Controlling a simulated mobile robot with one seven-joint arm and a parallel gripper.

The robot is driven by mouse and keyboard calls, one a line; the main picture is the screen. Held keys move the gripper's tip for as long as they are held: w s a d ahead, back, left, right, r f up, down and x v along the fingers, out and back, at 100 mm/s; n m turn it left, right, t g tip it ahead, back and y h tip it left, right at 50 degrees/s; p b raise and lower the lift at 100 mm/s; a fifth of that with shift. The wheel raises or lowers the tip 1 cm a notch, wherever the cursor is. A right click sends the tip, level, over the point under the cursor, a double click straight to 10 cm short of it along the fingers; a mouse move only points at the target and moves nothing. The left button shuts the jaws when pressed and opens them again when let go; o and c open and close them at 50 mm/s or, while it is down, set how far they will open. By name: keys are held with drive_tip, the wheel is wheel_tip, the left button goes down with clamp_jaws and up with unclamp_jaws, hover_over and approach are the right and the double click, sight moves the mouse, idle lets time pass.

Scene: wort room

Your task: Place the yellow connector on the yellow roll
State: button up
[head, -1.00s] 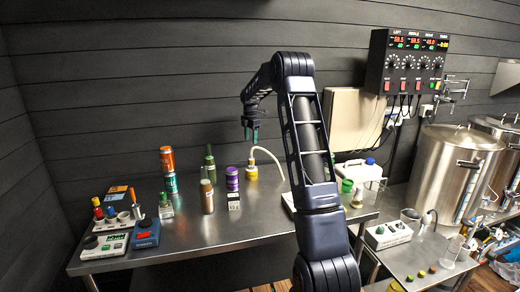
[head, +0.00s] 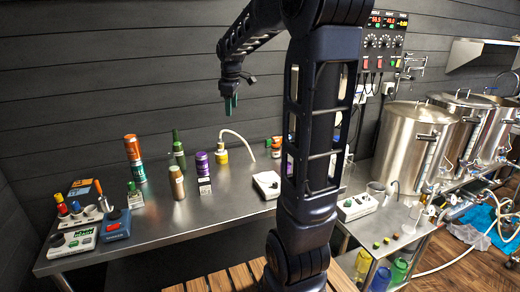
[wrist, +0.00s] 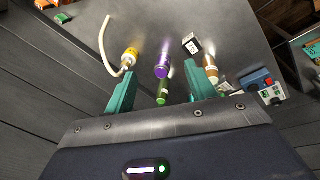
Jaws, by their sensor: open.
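The yellow roll (head: 222,157) stands upright near the back of the steel table, with a white hose (head: 239,139) arching from its top down to the right. In the wrist view the yellow roll (wrist: 130,56) lies beyond the left finger, with a small tan-yellow piece at its near end by the hose's end. I cannot tell whether that piece is the yellow connector. My gripper (head: 231,104) is open and empty, in the air above the back of the table. Its green fingers also show in the wrist view (wrist: 163,88).
A purple roll (head: 202,163), a green bottle (head: 179,151), a tan bottle (head: 177,182) and an orange-topped stack (head: 134,157) stand left of the yellow roll. Small coloured caps (head: 387,240) lie on the right side table. The table's front is mostly clear.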

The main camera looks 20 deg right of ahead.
drive_tip(key=s+f+m, duration=0.2)
drive_tip(key=s+m, duration=0.1)
drive_tip(key=s, duration=0.6)
drive_tip(key=s+f+m+t, duration=0.1)
drive_tip(key=s+m, duration=0.3)
drive_tip(key=s, duration=0.5)
drive_tip(key=s+f+m+t, duration=0.1)
drive_tip(key=s+f+m, duration=0.2)
drive_tip(key=s, duration=0.7)
drive_tip(key=shift+m, duration=0.6)
drive_tip(key=shift+d, duration=0.1)
